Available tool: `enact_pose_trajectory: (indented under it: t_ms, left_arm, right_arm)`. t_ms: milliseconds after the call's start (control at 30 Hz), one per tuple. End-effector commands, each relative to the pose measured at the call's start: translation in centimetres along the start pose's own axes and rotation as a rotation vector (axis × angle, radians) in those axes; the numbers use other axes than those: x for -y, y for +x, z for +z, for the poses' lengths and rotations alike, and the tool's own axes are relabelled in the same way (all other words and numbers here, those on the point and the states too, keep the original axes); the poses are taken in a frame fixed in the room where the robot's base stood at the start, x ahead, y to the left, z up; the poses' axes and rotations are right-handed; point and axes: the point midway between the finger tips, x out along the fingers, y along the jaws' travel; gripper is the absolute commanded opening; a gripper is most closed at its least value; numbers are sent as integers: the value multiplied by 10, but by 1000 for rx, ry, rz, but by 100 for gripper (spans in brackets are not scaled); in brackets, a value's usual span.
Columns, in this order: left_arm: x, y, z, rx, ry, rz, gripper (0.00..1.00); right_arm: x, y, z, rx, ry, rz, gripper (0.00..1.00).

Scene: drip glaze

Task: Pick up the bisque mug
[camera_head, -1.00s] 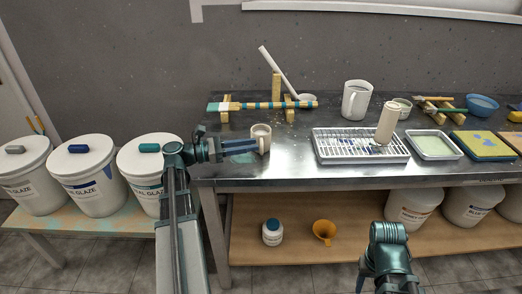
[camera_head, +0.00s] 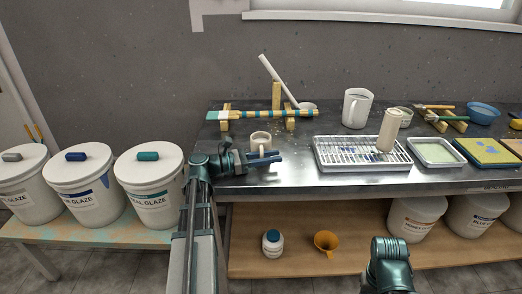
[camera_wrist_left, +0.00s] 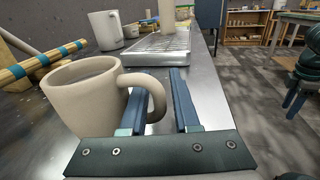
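The bisque mug (camera_head: 261,141), small, beige and upright, stands on the metal table near its front left. In the left wrist view it fills the left side (camera_wrist_left: 85,98), with its handle on the right. My left gripper (camera_head: 268,158) is low at the mug's front, just above the table edge. In the wrist view its two blue fingers (camera_wrist_left: 160,85) are apart, and the handle lies at the left finger, whose blue shows through the handle loop. Whether the fingers touch the handle cannot be told. Part of my right arm shows at the bottom; its gripper is not seen.
A striped stick on wooden rests (camera_head: 262,114) and a ladle (camera_head: 281,82) lie behind the mug. A larger white jug (camera_head: 356,108) and a wire-rack tray (camera_head: 332,152) with a tall cylinder (camera_head: 390,130) are to the right. White glaze buckets (camera_head: 150,187) stand at left.

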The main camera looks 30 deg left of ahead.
Motion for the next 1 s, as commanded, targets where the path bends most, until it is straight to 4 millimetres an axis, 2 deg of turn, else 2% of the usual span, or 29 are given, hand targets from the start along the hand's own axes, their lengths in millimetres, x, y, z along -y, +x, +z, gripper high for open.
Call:
enact_pose_trajectory:
  t_ms: [200, 367, 400, 1000]
  left_arm:
    - [0, 0, 0, 0, 0, 0, 30]
    - [0, 0, 0, 0, 0, 0, 3]
    - [0, 0, 0, 0, 0, 0, 0]
    - [0, 0, 0, -2, 0, 0, 0]
  right_arm:
    - [0, 0, 0, 0, 0, 0, 50]
    - [0, 0, 0, 0, 0, 0, 50]
    - [0, 0, 0, 0, 0, 0, 50]
    - [0, 0, 0, 0, 0, 0, 50]
